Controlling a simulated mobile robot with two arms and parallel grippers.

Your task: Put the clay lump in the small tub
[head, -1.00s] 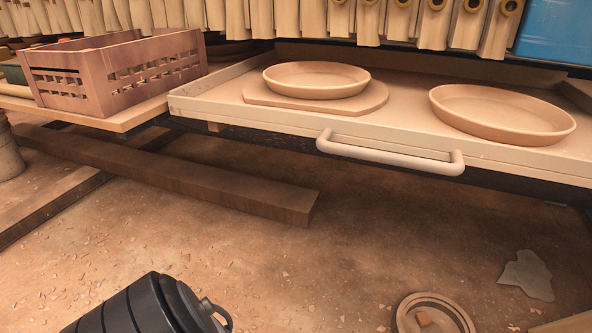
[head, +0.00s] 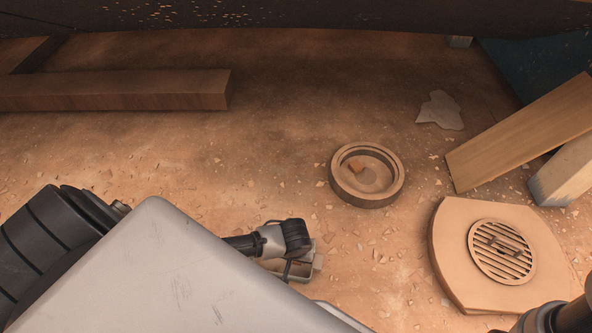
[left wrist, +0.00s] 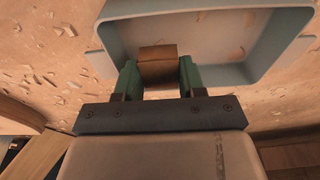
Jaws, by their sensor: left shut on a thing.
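In the left wrist view my left gripper (left wrist: 158,78) has its green fingers shut on a brown, block-like lump (left wrist: 158,66), which I take for the clay lump. Behind it is a grey-blue, straight-walled tub (left wrist: 215,73). The lump overlaps the tub's near side in this view; I cannot tell whether it is above the tub or inside it. Part of the tub's near wall is hidden by the gripper. In the head view my left arm covers most of this spot, and the held lump is hidden.
A board with a round grate (head: 450,240), a leaning plank (head: 520,132) and a pale flat patch (head: 440,110) lie right. A beam (head: 120,92) lies left.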

